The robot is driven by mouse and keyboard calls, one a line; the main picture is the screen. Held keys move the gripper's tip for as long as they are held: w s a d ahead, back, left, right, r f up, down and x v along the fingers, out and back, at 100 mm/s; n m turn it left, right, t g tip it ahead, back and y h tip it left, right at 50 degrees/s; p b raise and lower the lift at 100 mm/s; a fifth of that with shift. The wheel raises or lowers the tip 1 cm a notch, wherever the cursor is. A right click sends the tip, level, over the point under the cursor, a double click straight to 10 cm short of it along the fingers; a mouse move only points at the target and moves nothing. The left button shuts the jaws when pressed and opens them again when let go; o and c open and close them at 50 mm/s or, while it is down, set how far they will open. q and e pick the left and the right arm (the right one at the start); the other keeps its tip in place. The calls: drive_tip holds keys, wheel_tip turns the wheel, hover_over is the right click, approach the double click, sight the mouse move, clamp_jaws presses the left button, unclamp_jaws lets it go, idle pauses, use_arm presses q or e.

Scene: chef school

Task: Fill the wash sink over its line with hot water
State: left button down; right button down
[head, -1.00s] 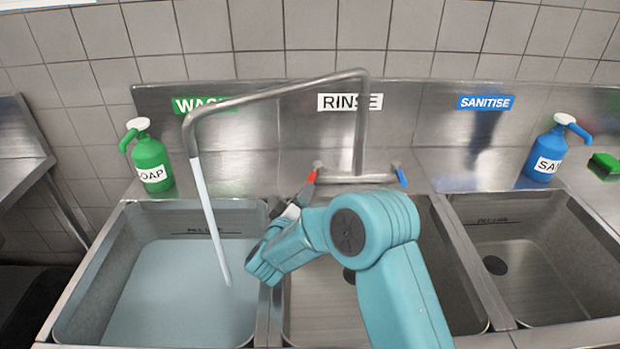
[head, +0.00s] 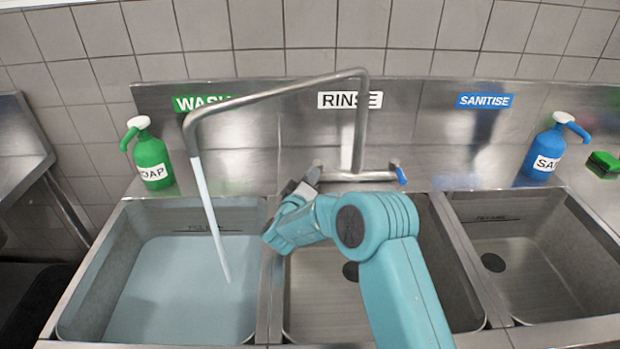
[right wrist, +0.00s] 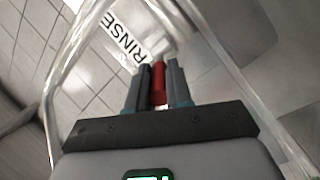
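The wash sink (head: 90,285) at the left holds pale blue water (head: 185,295). Its dark fill line (head: 215,231) shows on the back wall just above the water's far edge. The bent spout (head: 270,92) points over this sink, and a stream (head: 208,215) runs from it into the water. My right gripper (head: 312,178) is at the left end of the tap body (head: 355,177). In the right wrist view, the red hot lever (right wrist: 158,82) sits between its fingers (right wrist: 159,75), with no clear gap on either side. The blue lever (head: 401,176) is free. My left gripper is not in view.
The rinse sink (head: 325,310) and sanitise sink (head: 560,255) hold no visible water. A green soap bottle (head: 152,160) and a blue sanitiser bottle (head: 545,150) stand behind the sinks. A green sponge (head: 604,163) lies at the far right.

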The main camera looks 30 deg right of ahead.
drive_tip(key=n+t+y+b, duration=0.1)
drive_tip(key=s+d+n+t+y+b, duration=0.1)
drive_tip(key=t+y, duration=0.1)
drive_tip(key=n+t+y+b, duration=0.1)
drive_tip(key=n+y+b, duration=0.1)
drive_tip(key=shift+s+d, duration=0.3)
drive_tip(key=shift+d, duration=0.1)
drive_tip(key=shift+r, duration=0.1)
drive_tip(key=c, duration=1)
unclamp_jaws()
drive_tip(key=shift+c, duration=0.2)
drive_tip(key=shift+s, duration=0.15)
